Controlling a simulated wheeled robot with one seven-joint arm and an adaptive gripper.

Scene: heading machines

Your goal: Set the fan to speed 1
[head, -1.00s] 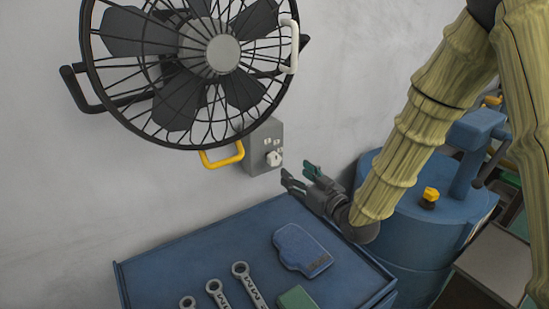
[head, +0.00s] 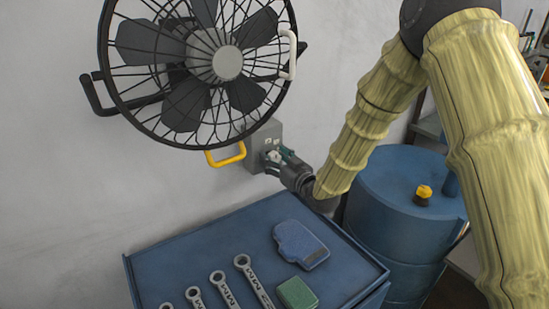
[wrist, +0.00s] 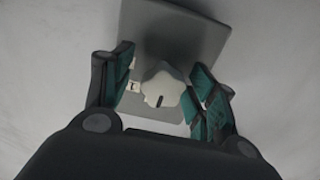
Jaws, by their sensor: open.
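The black wall fan (head: 205,65) hangs at the upper left in the head view. Its grey control box (head: 263,142) is on the wall just below and to the right of the fan cage. In the wrist view the box (wrist: 178,45) carries a white knob (wrist: 162,88) with a dark pointer mark. A small label reading 1 (wrist: 134,87) sits to the left of the knob. My gripper (head: 276,158) is open at the box. In the wrist view its green-padded fingers (wrist: 163,92) stand on either side of the knob, with gaps showing; contact is not visible.
A yellow handle (head: 226,154) sticks out left of the box. Below is a blue cabinet top (head: 180,250) with several wrenches, a blue cloth-like item (head: 300,244) and a green block (head: 297,293). A blue drum (head: 395,205) with a yellow cap stands right.

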